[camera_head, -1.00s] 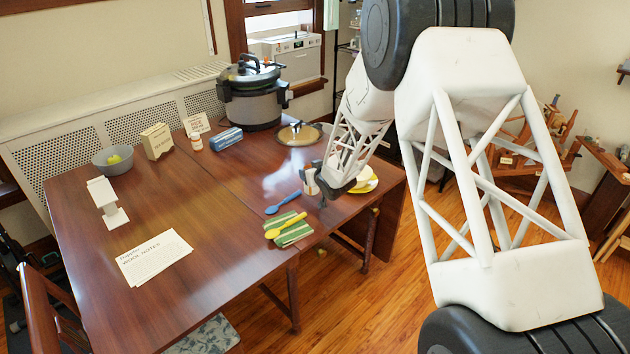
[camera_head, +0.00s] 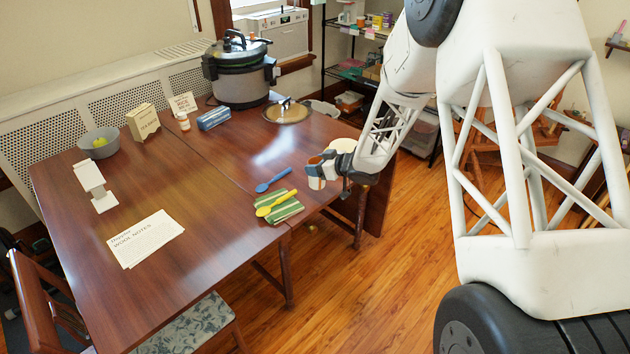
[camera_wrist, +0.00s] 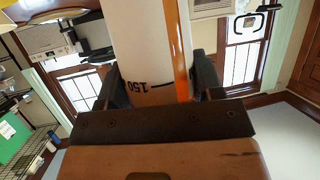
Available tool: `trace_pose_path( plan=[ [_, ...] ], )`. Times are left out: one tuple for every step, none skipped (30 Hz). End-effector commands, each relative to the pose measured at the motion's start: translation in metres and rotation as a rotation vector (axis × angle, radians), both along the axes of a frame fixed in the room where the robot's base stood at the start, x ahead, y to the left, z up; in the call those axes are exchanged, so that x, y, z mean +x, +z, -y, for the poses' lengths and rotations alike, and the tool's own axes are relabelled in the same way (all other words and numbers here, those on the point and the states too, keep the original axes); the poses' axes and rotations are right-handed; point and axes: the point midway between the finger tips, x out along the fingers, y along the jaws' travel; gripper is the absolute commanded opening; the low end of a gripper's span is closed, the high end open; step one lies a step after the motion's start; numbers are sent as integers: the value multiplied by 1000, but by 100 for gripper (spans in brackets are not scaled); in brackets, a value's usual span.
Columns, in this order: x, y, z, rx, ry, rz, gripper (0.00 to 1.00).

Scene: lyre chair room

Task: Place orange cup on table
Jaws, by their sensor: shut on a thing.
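In the wrist view this held thing (camera_wrist: 150,45) sits between both fingers and shows a white wall, an orange stripe and an upside-down "150" mark. Its rim and inside cannot be made out. In the head view the gripper and held thing are over the right edge of the brown wooden table (camera_head: 190,225); contact with the table cannot be told. No separate orange cup shows.
A striped green cloth (camera_head: 284,207) with a yellow spoon (camera_head: 268,210) and a blue spoon (camera_head: 270,182) lie left of my gripper. A pressure cooker (camera_head: 240,80) stands at the back. The table's middle is clear.

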Motion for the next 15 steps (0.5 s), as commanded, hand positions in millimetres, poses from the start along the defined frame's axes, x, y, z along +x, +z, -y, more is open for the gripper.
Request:
trace_pose_path(
  plan=[
    [-9, 1, 6, 0, 32, 1, 37],
    [-15, 1, 8, 0, 52, 1, 37],
    [-22, 0, 10, 1, 79, 1, 37],
    [-27, -1, 12, 1, 97, 0, 37],
    [-32, -1, 14, 0, 115, 0, 37],
    [-38, -2, 16, 1, 134, 0, 37],
    [-42, -2, 18, 1, 147, 0, 37],
    [-46, -2, 19, 1, 159, 1, 37],
    [-49, -2, 20, 0, 173, 1, 37],
    [-52, -2, 21, 1, 182, 1, 37],
    [-54, -2, 22, 1, 190, 1, 37],
    [-56, -3, 22, 1, 197, 1, 37],
    [-57, -3, 23, 1, 200, 1, 37],
    [-58, -3, 23, 1, 204, 1, 37],
    [-59, -3, 23, 1, 206, 1, 37]
  ],
)
